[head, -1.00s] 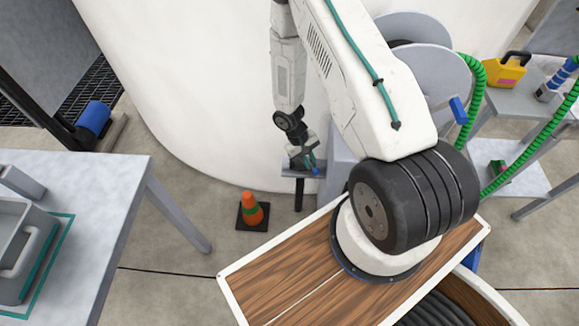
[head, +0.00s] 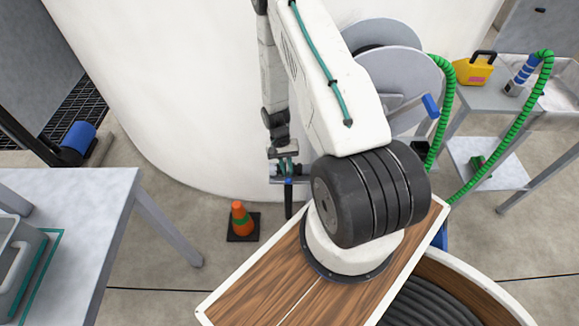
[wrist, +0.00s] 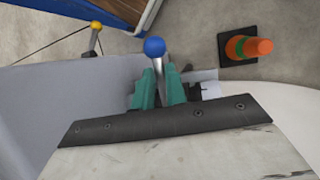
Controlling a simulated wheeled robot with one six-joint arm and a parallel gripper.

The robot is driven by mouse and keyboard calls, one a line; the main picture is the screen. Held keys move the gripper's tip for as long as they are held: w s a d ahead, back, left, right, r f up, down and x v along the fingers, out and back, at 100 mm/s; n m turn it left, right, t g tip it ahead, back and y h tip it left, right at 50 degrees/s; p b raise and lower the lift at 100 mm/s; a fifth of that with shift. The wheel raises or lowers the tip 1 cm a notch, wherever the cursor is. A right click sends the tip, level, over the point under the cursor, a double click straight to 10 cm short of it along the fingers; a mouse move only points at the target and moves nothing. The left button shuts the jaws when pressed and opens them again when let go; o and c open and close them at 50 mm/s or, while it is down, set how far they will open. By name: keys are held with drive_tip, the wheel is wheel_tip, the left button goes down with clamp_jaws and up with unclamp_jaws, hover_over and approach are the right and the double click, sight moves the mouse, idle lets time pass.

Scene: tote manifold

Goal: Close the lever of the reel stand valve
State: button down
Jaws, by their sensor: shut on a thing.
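The valve lever ends in a blue ball knob (wrist: 154,47) on a short metal stem. In the wrist view my gripper (wrist: 158,88) has its two teal fingers closed on the stem, one on each side, just below the knob. The head view shows my gripper (head: 287,170) low beside the reel stand, at a small grey bracket on a dark post. The valve body is mostly hidden by the gripper. The reel (head: 401,75) has grey discs and a crank with a blue grip, partly hidden behind my arm.
An orange and green cone (head: 240,220) stands on the floor left of the gripper. A grey table (head: 70,195) with a tray is at the left. A green hose (head: 510,130) and a yellow jug (head: 474,69) are at the right. A yellow knob (wrist: 96,25) shows in the wrist view.

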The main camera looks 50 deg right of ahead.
drive_tip(key=shift+w+d+r, duration=0.1)
drive_tip(key=shift+w+d, duration=0.1)
drive_tip(key=shift+w, duration=0.2)
drive_tip(key=c, duration=1.4)
unclamp_jaws()
drive_tip(key=shift+c, duration=0.2)
drive_tip(key=shift+s, duration=0.15)
drive_tip(key=shift+a, duration=0.1)
drive_tip(key=v, duration=0.7)
drive_tip(key=shift+r, duration=0.3)
